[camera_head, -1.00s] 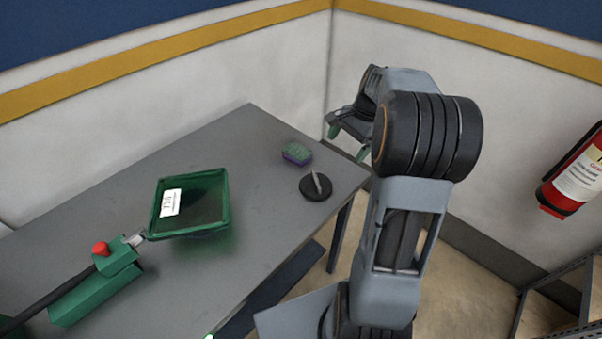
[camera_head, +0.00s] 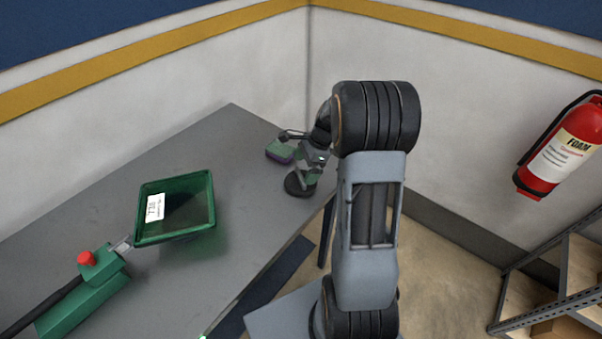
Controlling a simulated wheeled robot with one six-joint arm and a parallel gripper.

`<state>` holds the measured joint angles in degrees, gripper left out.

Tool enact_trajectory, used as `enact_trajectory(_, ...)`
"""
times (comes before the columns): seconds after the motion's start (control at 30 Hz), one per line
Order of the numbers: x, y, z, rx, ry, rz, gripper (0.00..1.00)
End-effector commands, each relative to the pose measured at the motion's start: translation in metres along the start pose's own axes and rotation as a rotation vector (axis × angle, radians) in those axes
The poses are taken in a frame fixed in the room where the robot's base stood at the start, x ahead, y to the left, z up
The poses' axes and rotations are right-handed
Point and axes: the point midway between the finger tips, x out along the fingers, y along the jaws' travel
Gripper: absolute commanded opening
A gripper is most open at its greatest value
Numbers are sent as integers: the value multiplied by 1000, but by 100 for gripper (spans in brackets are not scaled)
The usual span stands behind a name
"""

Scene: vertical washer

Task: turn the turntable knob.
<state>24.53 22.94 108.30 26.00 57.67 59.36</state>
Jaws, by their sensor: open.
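The turntable knob (camera_head: 293,187) is a dark round disc on the grey table, near its right edge. My gripper (camera_head: 300,160) is right over the knob and hides its upper ridge and much of its top. The gripper looks open, with one finger reaching left near the sponge and green parts low over the knob. I cannot tell whether a finger touches the knob.
A green and purple sponge (camera_head: 280,151) lies just behind the knob. A green tray (camera_head: 177,236) with a white label sits left on the table (camera_head: 235,130), beside a green device with a red button (camera_head: 86,258). A fire extinguisher (camera_head: 562,150) hangs on the right wall.

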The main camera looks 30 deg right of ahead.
Motion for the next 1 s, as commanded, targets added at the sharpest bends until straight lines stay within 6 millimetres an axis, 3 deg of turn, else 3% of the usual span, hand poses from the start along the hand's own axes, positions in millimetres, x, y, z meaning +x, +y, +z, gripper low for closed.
enact_trajectory(0.3,31,0,0,0,0,1,100)
enact_trajectory(0.7,35,0,0,-1,1,0,99)
enact_trajectory(1.0,34,0,0,-1,1,0,70)
